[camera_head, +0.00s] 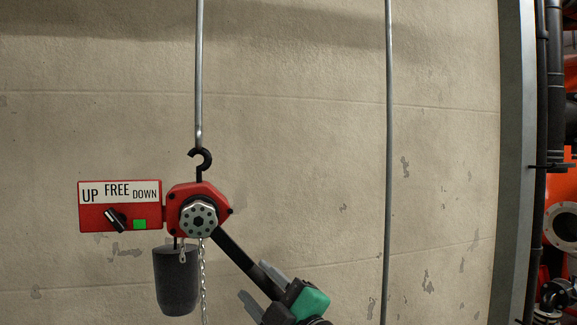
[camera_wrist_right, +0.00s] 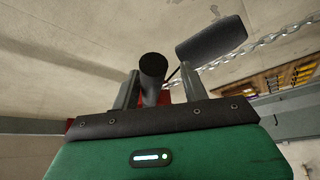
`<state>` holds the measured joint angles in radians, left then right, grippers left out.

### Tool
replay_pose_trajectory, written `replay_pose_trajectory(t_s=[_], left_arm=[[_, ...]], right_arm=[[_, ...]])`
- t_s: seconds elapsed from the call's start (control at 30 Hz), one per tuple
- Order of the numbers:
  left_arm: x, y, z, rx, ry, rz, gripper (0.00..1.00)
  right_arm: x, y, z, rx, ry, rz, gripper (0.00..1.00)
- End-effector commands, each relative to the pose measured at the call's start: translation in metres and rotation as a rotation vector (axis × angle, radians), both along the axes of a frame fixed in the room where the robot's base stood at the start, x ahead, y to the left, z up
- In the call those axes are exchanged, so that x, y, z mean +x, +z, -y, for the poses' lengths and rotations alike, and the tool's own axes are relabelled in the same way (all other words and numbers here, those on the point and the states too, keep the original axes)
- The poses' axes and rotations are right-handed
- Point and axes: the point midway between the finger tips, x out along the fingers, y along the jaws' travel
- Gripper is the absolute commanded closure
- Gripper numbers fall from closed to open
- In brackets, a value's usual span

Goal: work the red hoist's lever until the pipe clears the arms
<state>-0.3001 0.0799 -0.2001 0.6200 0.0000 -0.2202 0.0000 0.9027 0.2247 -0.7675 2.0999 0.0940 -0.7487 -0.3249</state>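The red hoist (camera_head: 180,222) hangs by a black hook from a grey rod. Its black lever (camera_head: 233,247) slants down and right from the hub. Beside it, a red panel (camera_head: 152,211) reads UP, FREE, DOWN; its black knob (camera_head: 116,220) is tilted to the upper left, toward UP, near a green square. My right gripper (camera_head: 262,287) is at the lever's lower end. In the right wrist view the lever's round end (camera_wrist_right: 152,68) stands between the two fingers (camera_wrist_right: 158,90), with gaps showing, so they look open around it. My left gripper and the pipe are out of view.
A dark cylinder (camera_head: 176,281) hangs under the hoist, beside a chain (camera_head: 203,285). A second vertical rod (camera_head: 388,150) is to the right. Behind is a bare beige wall. Dark pipes (camera_head: 555,90) and orange equipment stand at the far right.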

Motion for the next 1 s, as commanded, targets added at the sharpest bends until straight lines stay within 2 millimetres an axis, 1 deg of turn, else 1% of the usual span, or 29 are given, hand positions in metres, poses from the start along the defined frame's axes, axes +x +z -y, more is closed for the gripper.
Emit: replay_pose_trajectory(t_s=[0.03, 0.13, 0.2, 0.3, 0.4, 0.73, 0.83, 1.0], left_arm=[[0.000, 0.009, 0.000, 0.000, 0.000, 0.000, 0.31], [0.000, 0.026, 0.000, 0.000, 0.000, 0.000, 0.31], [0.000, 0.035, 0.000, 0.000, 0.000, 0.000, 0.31], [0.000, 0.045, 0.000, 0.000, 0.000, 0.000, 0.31], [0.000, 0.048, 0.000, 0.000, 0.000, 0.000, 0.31], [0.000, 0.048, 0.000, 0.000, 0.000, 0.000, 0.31], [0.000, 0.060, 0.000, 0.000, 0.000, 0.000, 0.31], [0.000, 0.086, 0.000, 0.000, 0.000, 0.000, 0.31]], right_arm=[[0.001, 0.008, 0.002, -0.011, -0.001, 0.005, 0.56], [0.004, 0.019, 0.011, -0.045, -0.003, 0.015, 0.56], [0.006, 0.025, 0.017, -0.071, -0.003, 0.024, 0.56], [0.008, 0.029, 0.023, -0.099, -0.003, 0.033, 0.56], [0.009, 0.029, 0.027, -0.115, -0.002, 0.038, 0.56], [0.009, 0.029, 0.028, -0.120, -0.002, 0.041, 0.56], [0.010, 0.039, 0.031, -0.137, -0.003, 0.047, 0.56], [0.013, 0.057, 0.040, -0.193, -0.004, 0.064, 0.56]])
